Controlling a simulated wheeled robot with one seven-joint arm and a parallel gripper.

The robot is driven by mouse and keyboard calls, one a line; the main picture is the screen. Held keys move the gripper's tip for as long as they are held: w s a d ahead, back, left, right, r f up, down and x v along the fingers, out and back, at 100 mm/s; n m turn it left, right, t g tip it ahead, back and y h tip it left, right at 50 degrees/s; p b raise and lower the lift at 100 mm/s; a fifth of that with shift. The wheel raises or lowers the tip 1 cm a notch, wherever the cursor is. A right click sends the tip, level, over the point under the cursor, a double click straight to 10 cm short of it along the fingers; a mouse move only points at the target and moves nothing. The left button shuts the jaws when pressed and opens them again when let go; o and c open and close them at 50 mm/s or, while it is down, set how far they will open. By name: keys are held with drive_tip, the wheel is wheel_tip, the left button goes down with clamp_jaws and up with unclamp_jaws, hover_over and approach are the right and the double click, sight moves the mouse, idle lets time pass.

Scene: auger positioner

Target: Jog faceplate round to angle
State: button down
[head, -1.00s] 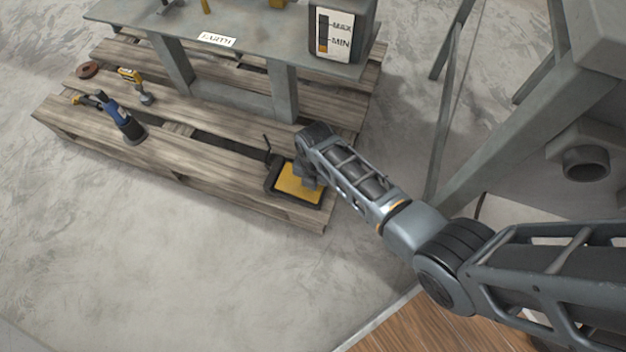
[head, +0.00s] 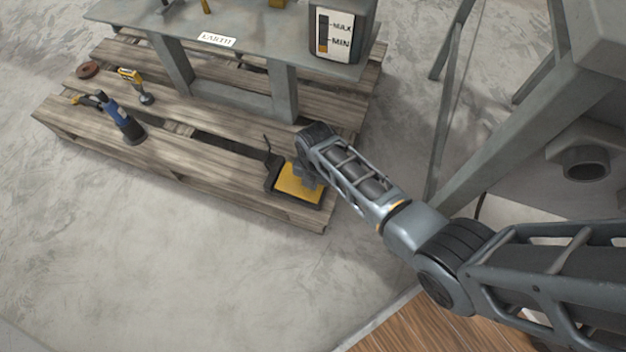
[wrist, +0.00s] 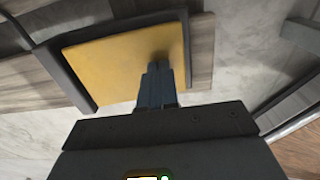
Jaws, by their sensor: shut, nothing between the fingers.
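A yellow plate in a dark frame, like a foot pedal (head: 292,188), lies on the near right corner of the wooden pallet. It also fills the upper middle of the wrist view (wrist: 115,65). My gripper (wrist: 158,72) is shut and empty, with its fingertips over the right part of the yellow plate. They look on or very close to its surface; I cannot tell whether they touch. In the head view my gripper (head: 310,176) is partly hidden by my wrist. I cannot make out the faceplate in either view.
A grey metal stand (head: 285,92) with a MAX/MIN gauge (head: 338,35) and an EARTH label (head: 217,40) stands on the pallet (head: 200,165). A blue tool (head: 122,120), a yellow tool (head: 136,85) and a brown disc (head: 88,70) lie to the left. Grey legs stand at right.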

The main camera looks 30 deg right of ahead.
drive_tip(key=shift+s+f, duration=0.45)
wheel_tip(320, 180, up, 9)
drive_tip(key=p, duration=0.4)
drive_tip(key=shift+w+f, duration=0.2)
drive_tip(key=shift+w, duration=0.1)
drive_tip(key=s+a+m+t, duration=0.2)
drive_tip(key=s+m, duration=0.2)
drive_tip(key=s, duration=0.3)
drive_tip(key=s+a+m+t, duration=0.2)
drive_tip(key=s+m+t, duration=0.1)
drive_tip(key=s+m, duration=0.3)
drive_tip(key=s+r+m+t, duration=0.4)
drive_tip(key=s+r+m, duration=0.3)
drive_tip(key=s+r, duration=0.4)
drive_tip(key=s+d+r+m+t, duration=0.2)
drive_tip(key=s+r+m+t, duration=0.15)
drive_tip(key=r, duration=0.85)
drive_tip(key=s+d+r+m+t, duration=0.15)
drive_tip(key=s+r+m, duration=0.35)
drive_tip(key=r, duration=0.7)
wheel_tip(320, 180, up, 26)
drive_tip(key=p, duration=2.6)
